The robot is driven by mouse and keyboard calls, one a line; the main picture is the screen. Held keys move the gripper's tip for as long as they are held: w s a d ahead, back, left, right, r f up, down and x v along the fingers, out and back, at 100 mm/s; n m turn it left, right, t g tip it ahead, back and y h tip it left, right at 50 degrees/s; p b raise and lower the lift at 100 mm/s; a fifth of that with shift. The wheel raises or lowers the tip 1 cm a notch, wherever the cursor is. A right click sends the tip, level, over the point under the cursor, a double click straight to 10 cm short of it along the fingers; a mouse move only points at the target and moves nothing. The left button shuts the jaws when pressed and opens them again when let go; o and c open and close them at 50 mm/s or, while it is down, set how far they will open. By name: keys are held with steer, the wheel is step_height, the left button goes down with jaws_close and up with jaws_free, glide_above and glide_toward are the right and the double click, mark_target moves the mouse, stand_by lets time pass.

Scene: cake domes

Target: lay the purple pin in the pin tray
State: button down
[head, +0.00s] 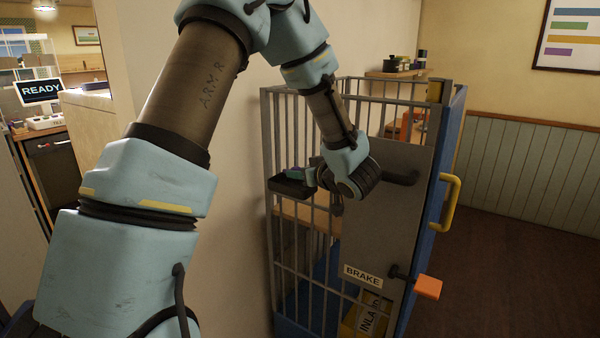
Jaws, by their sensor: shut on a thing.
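The small dark pin tray (289,189) sticks out at the left side of the barred cage, at about mid height. My gripper (309,177) is at the right end of the tray, pointing left. It is shut on a small purple and teal piece (295,173), which I take to be the purple pin. The piece is just over the tray. I cannot tell whether it touches the tray floor. My wrist and fingers hide part of the tray's right side.
The cage has grey bars (290,245), a grey panel marked BRAKE (363,277), a dark handle (401,178) and an orange-ended lever (428,287). A blue door edge with a yellow handle (451,203) stands at right. A plain wall (230,230) lies close on the left.

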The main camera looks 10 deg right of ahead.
steer(key=shift+c, duration=2.3)
jaws_free()
steer(key=shift+f, duration=0.1)
steer(key=b+v, duration=0.3)
steer(key=v, duration=0.7)
steer(key=w+a+f+m+g+h, duration=0.3)
steer(key=w+a+m+h, duration=0.15)
steer(key=w+h, duration=0.2)
steer(key=s+a+f+g+y, duration=0.1)
steer(key=s+a+f+g, duration=0.2)
steer(key=s+a, duration=0.5)
steer(key=s+a+f+g+y, duration=0.1)
steer(key=s+a+f+g, duration=0.2)
steer(key=a, duration=1)
steer(key=s+g, duration=0.3)
steer(key=s, duration=0.2)
steer(key=shift+a+f, duration=0.25)
steer(key=shift+f, duration=0.1)
